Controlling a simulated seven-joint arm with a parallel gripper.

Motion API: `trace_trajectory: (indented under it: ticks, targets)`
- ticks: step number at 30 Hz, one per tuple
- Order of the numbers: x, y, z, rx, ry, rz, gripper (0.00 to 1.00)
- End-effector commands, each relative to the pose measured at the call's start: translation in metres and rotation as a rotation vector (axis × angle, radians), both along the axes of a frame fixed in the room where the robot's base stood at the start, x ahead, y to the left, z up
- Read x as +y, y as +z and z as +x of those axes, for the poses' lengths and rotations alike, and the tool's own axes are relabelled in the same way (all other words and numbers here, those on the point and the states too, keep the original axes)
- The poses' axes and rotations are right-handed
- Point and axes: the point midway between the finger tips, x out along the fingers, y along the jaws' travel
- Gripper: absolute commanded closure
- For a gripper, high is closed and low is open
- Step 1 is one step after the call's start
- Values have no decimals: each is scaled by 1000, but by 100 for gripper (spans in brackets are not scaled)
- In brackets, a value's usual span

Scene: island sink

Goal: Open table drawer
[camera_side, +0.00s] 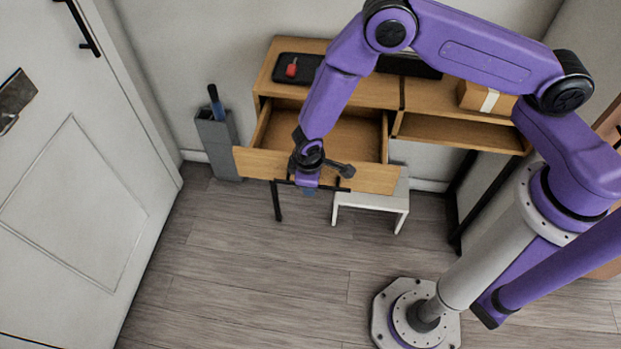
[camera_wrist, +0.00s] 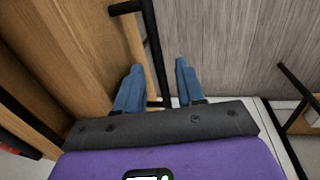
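The wooden table drawer (camera_side: 375,178) stands pulled well out from the table (camera_side: 370,88), and its interior looks empty. Its front panel also shows at the left of the wrist view (camera_wrist: 85,45). A black bar handle (camera_wrist: 155,55) runs along the front. My gripper (camera_wrist: 158,85) is at this handle, with its two blue fingers apart. The bar passes between the fingers, with visible gaps on both sides. In the side view my gripper (camera_side: 308,190) is in front of the drawer's middle, and the arm hides part of the panel and handle.
A red object (camera_side: 292,67) and a cardboard box (camera_side: 488,98) are on the tabletop. The floor in front is clear.

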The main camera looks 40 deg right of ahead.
Motion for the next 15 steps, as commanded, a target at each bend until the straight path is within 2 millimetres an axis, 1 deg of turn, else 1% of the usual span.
trace_trajectory:
  ticks: [4,7,11,15]
  targets:
    - [1,5,0,-1,0,1,62]
    - [3,15,-1,-2,0,2,62]
    - [6,35,-4,-3,1,3,62]
    - [9,60,-8,-3,1,4,62]
